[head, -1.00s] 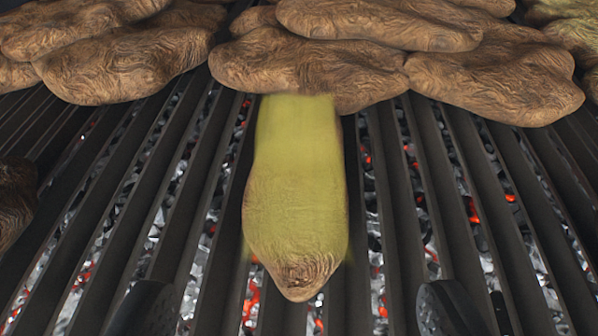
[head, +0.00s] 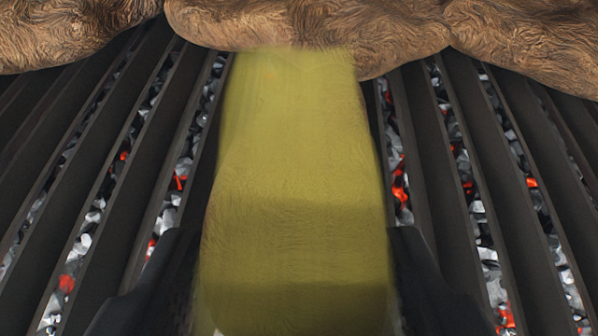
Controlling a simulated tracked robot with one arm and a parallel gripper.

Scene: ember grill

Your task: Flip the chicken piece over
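The chicken piece (head: 295,180) lies lengthwise along the grill bars in the middle of the head view. A yellow-green tint covers nearly all of its visible top. Its far end meets the brown pieces behind it, and its near end runs to the bottom edge of the view. My gripper (head: 300,262) shows as two dark fingers, one on each side of the chicken's near part. The fingers are apart, with the chicken between them. The right finger is very close to its side; I cannot tell whether either finger touches it.
Several brown pieces of meat lie across the back, one at the far left (head: 70,35), one behind the chicken (head: 390,35) and one at the right (head: 530,40). The grill bars (head: 480,170) are bare on both sides, with glowing coals below.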

